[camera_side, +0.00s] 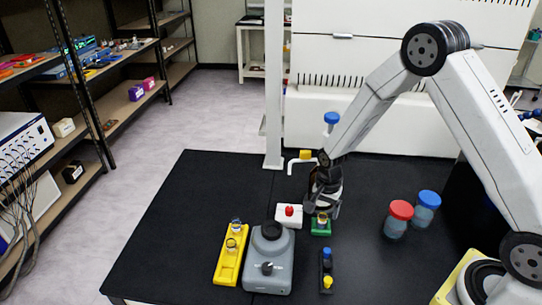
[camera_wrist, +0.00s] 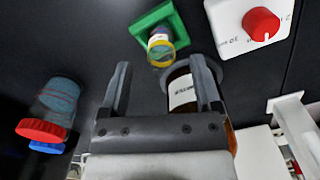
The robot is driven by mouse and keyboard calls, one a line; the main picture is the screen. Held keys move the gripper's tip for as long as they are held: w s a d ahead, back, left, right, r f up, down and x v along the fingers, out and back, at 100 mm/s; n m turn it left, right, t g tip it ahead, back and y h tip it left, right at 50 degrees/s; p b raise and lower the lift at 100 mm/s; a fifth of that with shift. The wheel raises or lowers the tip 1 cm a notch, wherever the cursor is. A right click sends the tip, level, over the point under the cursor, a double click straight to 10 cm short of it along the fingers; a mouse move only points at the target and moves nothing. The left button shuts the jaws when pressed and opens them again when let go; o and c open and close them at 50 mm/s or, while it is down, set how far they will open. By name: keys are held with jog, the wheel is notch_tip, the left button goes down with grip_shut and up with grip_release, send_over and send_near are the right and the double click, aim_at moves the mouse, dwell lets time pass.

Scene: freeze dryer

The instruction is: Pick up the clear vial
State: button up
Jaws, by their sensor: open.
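A small clear vial (camera_wrist: 161,48) with a yellow ring and a pale label stands in a green square holder (camera_wrist: 147,20). In the side view the vial (camera_side: 322,219) and the green holder (camera_side: 320,231) are on the black table, close under my gripper (camera_side: 322,208). In the wrist view my gripper (camera_wrist: 160,64) is open, and the vial shows just beyond the gap between the fingertips. I see no contact with it.
An amber bottle (camera_wrist: 181,92) shows partly behind one finger. A white box with a red knob (camera_side: 289,214) stands left of the holder. A grey device (camera_side: 268,265) and a dark rack (camera_side: 326,270) are nearer. Red-capped (camera_side: 398,219) and blue-capped (camera_side: 426,209) jars stand right.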

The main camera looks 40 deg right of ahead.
aim_at(323, 213)
jog(key=shift+w+d+f, duration=0.1)
jog(key=shift+w+f, duration=0.05)
jog(key=shift+f, duration=1.85)
jog(key=shift+c, duration=0.2)
grip_shut()
